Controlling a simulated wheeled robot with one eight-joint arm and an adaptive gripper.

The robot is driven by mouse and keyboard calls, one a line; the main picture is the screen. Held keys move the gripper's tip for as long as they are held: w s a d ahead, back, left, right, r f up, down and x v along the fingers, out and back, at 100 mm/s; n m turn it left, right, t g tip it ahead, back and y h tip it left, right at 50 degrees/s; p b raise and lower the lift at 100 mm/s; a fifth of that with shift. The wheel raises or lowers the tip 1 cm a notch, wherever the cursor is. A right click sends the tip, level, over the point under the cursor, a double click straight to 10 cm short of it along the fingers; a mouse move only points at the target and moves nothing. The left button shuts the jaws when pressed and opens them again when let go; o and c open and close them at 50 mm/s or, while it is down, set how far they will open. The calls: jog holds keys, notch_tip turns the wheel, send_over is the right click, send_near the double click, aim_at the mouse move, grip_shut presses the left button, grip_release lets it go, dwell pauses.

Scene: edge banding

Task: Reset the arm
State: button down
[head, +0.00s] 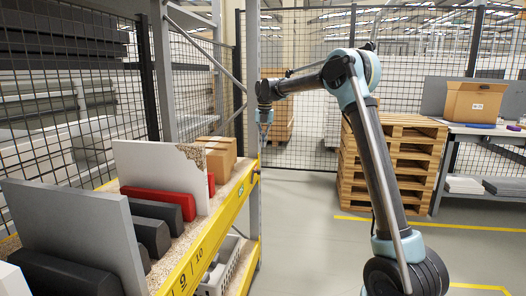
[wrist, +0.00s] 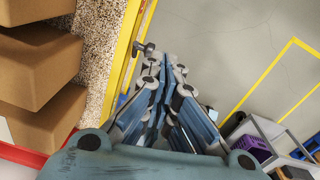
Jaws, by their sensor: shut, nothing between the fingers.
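My arm (head: 378,150) rises from the lower right of the head view, bends at a high elbow and reaches left toward the shelf rack. My gripper (head: 265,116) hangs at its end, close to the rack's upright post and above the level of the shelf. In the wrist view my gripper (wrist: 170,66) points away from the camera, its blue linked fingers together with nothing between them. It is beside the yellow shelf edge, over the grey floor, and touches no object that I can see.
The rack's yellow beam (head: 218,232) borders a shelf with cardboard boxes (head: 218,155), a white panel (head: 150,172) and red and dark holders. Stacked pallets (head: 392,165) and a table with a carton (head: 475,102) stand right. Floor between rack and pallets is clear.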

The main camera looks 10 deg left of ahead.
jog(key=shift+w+r, duration=0.1)
jog(key=shift+r, duration=0.1)
jog(key=s+d+r+m, duration=0.2)
jog(key=s+d+m, duration=0.15)
jog(key=d, duration=0.45)
jog(key=s+d+r+m, duration=0.25)
jog(key=d+m, duration=0.25)
jog(key=d, duration=0.4)
jog(key=s+d+f+m+t, duration=0.1)
jog(key=s+d+f+m, duration=0.1)
jog(key=s+d+m, duration=1)
jog(key=s+d+f+m, duration=0.8)
jog(key=s+d+f, duration=0.1)
jog(key=s, duration=0.4)
jog(key=s+d+f+m+t, duration=0.1)
jog(key=s+d+f+m, duration=0.8)
jog(key=s, duration=0.5)
notch_tip(320, 180, down, 3)
jog(key=shift+d+r, duration=0.15)
jog(key=shift+d, duration=0.1)
